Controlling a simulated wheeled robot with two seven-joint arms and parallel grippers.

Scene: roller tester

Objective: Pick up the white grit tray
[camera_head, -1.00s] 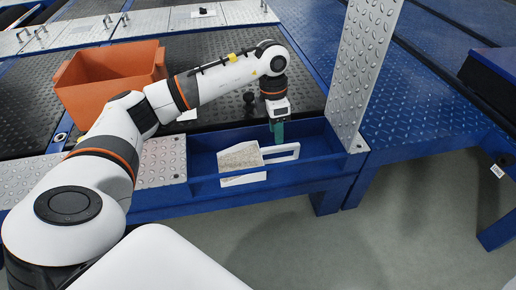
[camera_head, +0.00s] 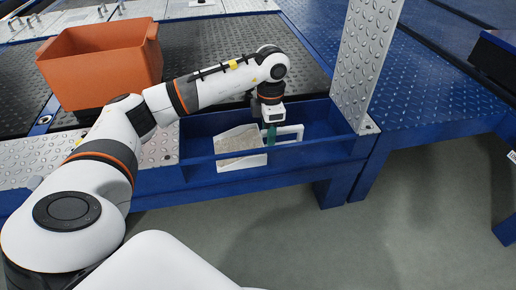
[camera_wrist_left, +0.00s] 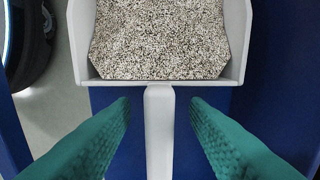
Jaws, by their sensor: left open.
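The white grit tray (camera_head: 226,161) sits in the blue trough of the frame, full of speckled grit, with its handle (camera_head: 292,130) pointing right. In the left wrist view the tray (camera_wrist_left: 245,45) fills the top, and its handle (camera_wrist_left: 159,125) runs down the middle. My left gripper (camera_head: 271,134) points down at the handle. In the wrist view its green fingers (camera_wrist_left: 159,125) are open, one on each side of the handle, with gaps to both. My right gripper is not in view.
The blue trough (camera_head: 330,155) has free room right of the handle. An upright tread-plate panel (camera_head: 366,60) stands at its right end. An orange bin (camera_head: 105,70) stands on the black deck at the left. Grey floor (camera_head: 270,230) lies in front.

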